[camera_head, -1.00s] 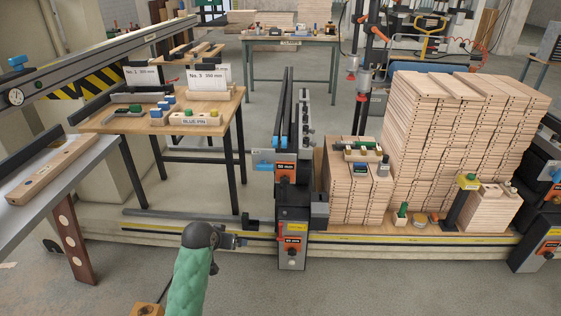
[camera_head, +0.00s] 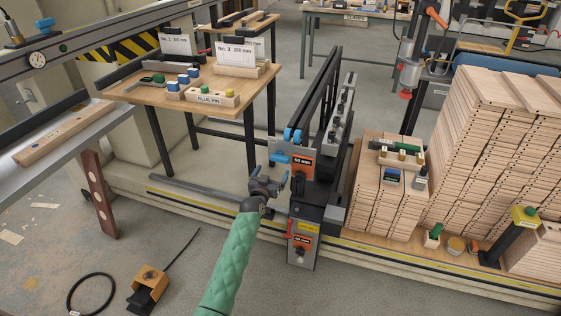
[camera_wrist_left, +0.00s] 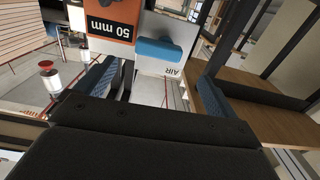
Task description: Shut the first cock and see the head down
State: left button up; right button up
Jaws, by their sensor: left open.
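The first boring unit (camera_head: 317,190) stands in the middle of the head view, with an orange 50 mm plate (camera_head: 302,166) on its front. A blue cock lever (camera_head: 281,158) sticks out sideways to the left of this plate. In the left wrist view the lever (camera_wrist_left: 160,51) lies across the picture above a white plate marked AIR (camera_wrist_left: 172,72). My left gripper (camera_head: 277,182) is open just below and in front of the lever. In the wrist view its blue-padded fingers (camera_wrist_left: 155,80) stand apart, with the lever ahead between them; contact does not show. My right gripper is out of view.
A lower orange plate (camera_head: 302,242) sits on the same unit's base. A table (camera_head: 128,92) with a BLUE PIN block (camera_head: 211,98) stands at left. Stacked boards (camera_head: 490,150) fill the right. A foot pedal (camera_head: 148,287) with a cable lies on the floor.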

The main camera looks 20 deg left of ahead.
aim_at(279, 160)
pick_arm(q)
jog(key=w, duration=0.4)
jog(key=shift+w+d+p, duration=0.15)
jog(key=shift+w+p, duration=0.1)
jog(key=shift+p, duration=0.15)
jog(key=w, duration=0.2)
jog(key=shift+w, duration=0.3)
jog(key=shift+w+d+f, duration=0.1)
jog(key=shift+w, duration=0.25)
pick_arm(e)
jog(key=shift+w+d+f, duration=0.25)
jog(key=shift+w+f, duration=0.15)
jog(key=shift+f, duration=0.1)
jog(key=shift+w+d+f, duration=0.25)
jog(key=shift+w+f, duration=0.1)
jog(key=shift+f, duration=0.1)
pick_arm(q)
jog(key=c, duration=1)
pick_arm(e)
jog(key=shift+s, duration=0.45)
